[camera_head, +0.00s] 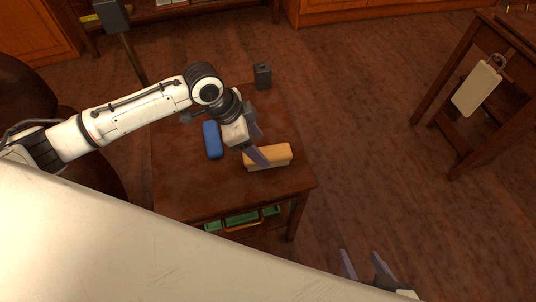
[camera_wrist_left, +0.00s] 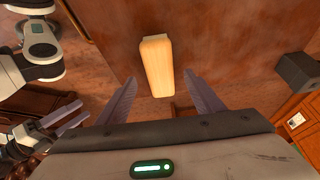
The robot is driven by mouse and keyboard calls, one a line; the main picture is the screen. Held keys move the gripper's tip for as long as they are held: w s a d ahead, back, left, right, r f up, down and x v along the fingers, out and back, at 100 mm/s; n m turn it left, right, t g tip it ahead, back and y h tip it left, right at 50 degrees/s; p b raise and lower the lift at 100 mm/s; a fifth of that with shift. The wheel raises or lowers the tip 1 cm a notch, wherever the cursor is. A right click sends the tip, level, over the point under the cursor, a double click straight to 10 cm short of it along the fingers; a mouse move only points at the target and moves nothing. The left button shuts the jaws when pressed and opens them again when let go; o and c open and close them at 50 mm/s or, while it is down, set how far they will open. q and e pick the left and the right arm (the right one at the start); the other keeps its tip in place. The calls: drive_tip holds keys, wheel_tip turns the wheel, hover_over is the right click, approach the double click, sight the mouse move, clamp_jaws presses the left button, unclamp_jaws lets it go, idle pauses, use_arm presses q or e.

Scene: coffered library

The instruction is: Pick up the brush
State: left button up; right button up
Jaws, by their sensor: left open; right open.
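The brush (camera_head: 268,156) has a light wooden back with a pale strip beneath it. It lies on the small dark wooden table near its right edge. In the left wrist view the brush (camera_wrist_left: 157,66) lies lengthwise, its near end close to the space between the fingers. My left gripper (camera_head: 262,148) is open over the brush, with one finger overlapping its left end in the head view. Its two fingers also show in the left wrist view (camera_wrist_left: 160,77), with nothing gripped. My right gripper (camera_head: 363,257) is open and empty at the bottom, away from the table.
A blue case (camera_head: 212,140) lies left of the brush on the table (camera_head: 185,190). A dark box (camera_head: 262,76) stands at the table's far edge. Below the tabletop is a drawer with green contents (camera_head: 240,217). A pale board (camera_head: 476,89) hangs from another table at right.

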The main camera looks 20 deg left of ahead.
sight(266, 153)
use_arm(q)
drive_tip(key=b+x, duration=0.1)
drive_tip(key=x, duration=0.3)
drive_tip(key=shift+w+d+f, duration=0.1)
drive_tip(key=shift+d+f, duration=0.05)
drive_tip(key=shift+d, duration=0.15)
drive_tip(key=shift+w+d+f, duration=0.1)
drive_tip(key=shift+f, duration=0.3)
drive_tip(key=shift+f, duration=0.2)
